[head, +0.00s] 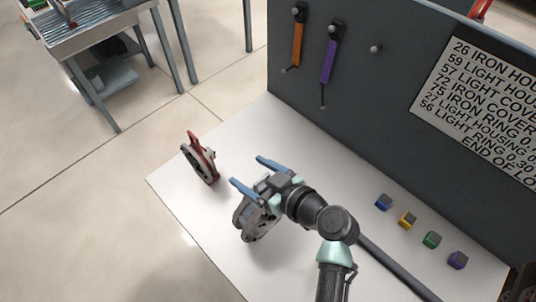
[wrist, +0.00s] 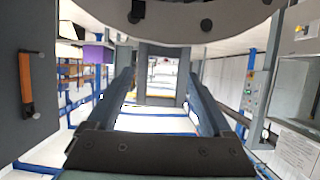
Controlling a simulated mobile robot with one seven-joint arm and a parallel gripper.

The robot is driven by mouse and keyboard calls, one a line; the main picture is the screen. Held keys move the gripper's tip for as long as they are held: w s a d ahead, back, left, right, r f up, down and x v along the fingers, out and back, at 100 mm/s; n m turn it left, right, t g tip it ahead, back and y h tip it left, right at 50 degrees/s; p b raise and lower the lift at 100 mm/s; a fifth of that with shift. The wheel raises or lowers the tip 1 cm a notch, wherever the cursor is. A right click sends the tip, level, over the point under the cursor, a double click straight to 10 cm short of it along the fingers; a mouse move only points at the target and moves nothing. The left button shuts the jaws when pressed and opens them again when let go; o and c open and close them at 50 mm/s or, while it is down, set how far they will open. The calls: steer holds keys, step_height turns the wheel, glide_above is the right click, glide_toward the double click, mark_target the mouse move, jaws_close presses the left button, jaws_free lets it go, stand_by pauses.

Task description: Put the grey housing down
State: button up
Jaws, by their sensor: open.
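The grey housing (head: 258,224) is at the white table's front part, just below and beside my gripper in the head view. It looks stood on its edge, partly hidden by my wrist. My gripper (head: 245,169) is open, its two blue fingers apart with nothing between them, pointing to the far left. In the wrist view my gripper (wrist: 160,78) also shows spread fingers with an empty gap. A grey rounded part, likely the housing (wrist: 170,20), fills the top edge of that view, outside the fingers. Whether it touches my gripper cannot be told.
A red and grey round part (head: 200,160) stands near the table's left edge. A dark panel (head: 400,55) with orange and purple hanging tools and a sign borders the back. Several small coloured blocks (head: 407,220) lie at the right. The white table (head: 295,140) is bare between.

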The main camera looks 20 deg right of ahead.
steer(key=b+v, duration=0.2)
steer(key=v, duration=1)
steer(key=w+a+r+t+h, duration=0.1)
steer(key=w+r+t, duration=0.1)
steer(key=w+r, duration=0.45)
steer(key=w+a+r+m+t+h, duration=0.1)
steer(key=w+a+r+t+h, duration=0.15)
steer(key=r, duration=0.75)
steer(key=w+a+r+t+h, duration=0.1)
steer(key=w+r, duration=0.4)
steer(key=r, duration=0.4)
steer(key=s+a+r+m+t, duration=0.1)
steer(key=s+a+r+t, duration=0.2)
steer(key=r, duration=0.5)
steer(key=s+a+r+m+t, duration=0.1)
steer(key=s+a+r+t, duration=0.2)
steer(key=r, duration=0.6)
steer(key=s+a+r+m+t, duration=0.1)
steer(key=s+a+r+t, duration=0.2)
steer(key=r, duration=0.5)
steer(key=shift+s+a+r, duration=0.35)
steer(key=shift+s+a, duration=0.25)
steer(key=shift+a, duration=0.6)
steer(key=shift+c, duration=0.2)
